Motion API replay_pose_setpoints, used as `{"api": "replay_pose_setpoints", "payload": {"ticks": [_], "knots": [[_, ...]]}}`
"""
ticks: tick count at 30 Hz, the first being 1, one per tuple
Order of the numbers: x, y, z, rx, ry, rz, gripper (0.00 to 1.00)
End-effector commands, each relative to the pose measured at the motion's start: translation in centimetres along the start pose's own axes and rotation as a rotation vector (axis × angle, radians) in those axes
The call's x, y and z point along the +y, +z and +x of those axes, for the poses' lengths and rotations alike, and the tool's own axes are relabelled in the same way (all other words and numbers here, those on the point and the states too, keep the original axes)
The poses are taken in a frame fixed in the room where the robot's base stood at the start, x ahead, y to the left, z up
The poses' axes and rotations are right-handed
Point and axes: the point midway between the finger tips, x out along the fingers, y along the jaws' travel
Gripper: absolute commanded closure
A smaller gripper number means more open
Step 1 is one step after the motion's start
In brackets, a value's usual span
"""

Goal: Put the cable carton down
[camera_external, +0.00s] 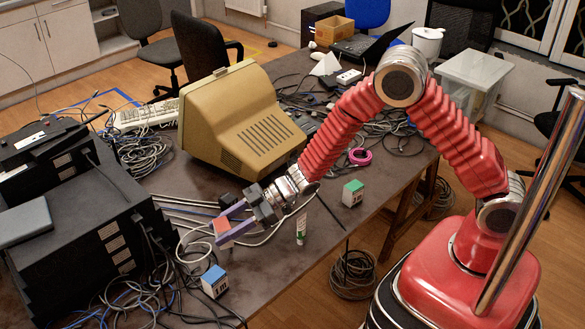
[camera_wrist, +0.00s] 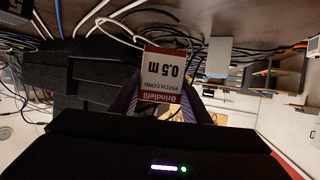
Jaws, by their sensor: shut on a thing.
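The cable carton is a small red and white box (camera_external: 221,226), held at the left of the table in the external view. In the wrist view the carton (camera_wrist: 162,72) shows a label reading "0.5 m" and "patch cord", upside down in part. My gripper (camera_external: 230,226) reaches in from the right with its purple fingers on either side of the carton, shut on it. In the wrist view the fingers lie behind and beside the carton. The carton is over the dark table (camera_external: 265,262); I cannot tell whether its underside touches the table.
A blue and white box (camera_external: 214,281) stands in front of the carton. A green and white box (camera_external: 352,193) and a small tube (camera_external: 301,229) stand to the right. Black rack units (camera_external: 75,225) and loose cables fill the left. A beige monitor (camera_external: 235,125) stands behind.

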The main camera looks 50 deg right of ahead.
Motion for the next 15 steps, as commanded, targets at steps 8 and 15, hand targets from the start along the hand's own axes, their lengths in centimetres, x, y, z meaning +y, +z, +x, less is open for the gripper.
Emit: {"api": "replay_pose_setpoints", "payload": {"ticks": [8, 15], "knots": [[0.06, 1.09, 0.52, 0.002, 0.001, -0.001, 0.82], [0.04, 1.32, 0.60, 0.001, 0.000, 0.000, 0.82]]}}
